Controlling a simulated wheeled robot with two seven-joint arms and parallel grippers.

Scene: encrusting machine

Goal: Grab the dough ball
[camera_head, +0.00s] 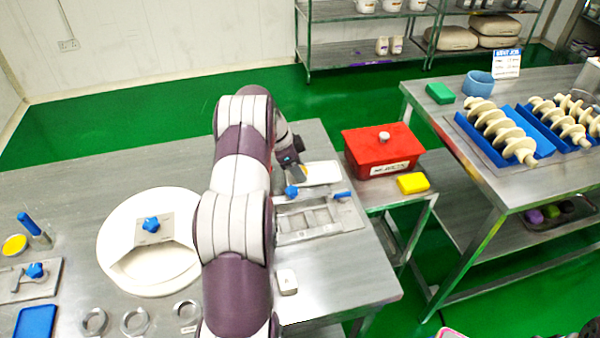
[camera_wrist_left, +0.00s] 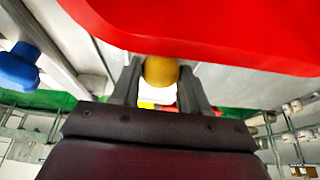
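My left arm reaches across the near steel table in the head view, and its gripper (camera_head: 297,172) points down at the far right part of that table, beside a white plate (camera_head: 322,173). In the left wrist view, a yellow-orange dough ball (camera_wrist_left: 160,71) sits between the two fingertips of the left gripper (camera_wrist_left: 160,78). The fingers border it on both sides with no clear gap, so the gripper looks shut on it. The ball cannot be made out clearly in the head view. My right gripper is not in view.
A red lidded box (camera_head: 383,152) and a yellow block (camera_head: 413,183) stand on a side table to the right. Metal parts with a blue knob (camera_head: 291,190) lie close to the gripper. A white disc (camera_head: 120,245) lies left of my arm.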

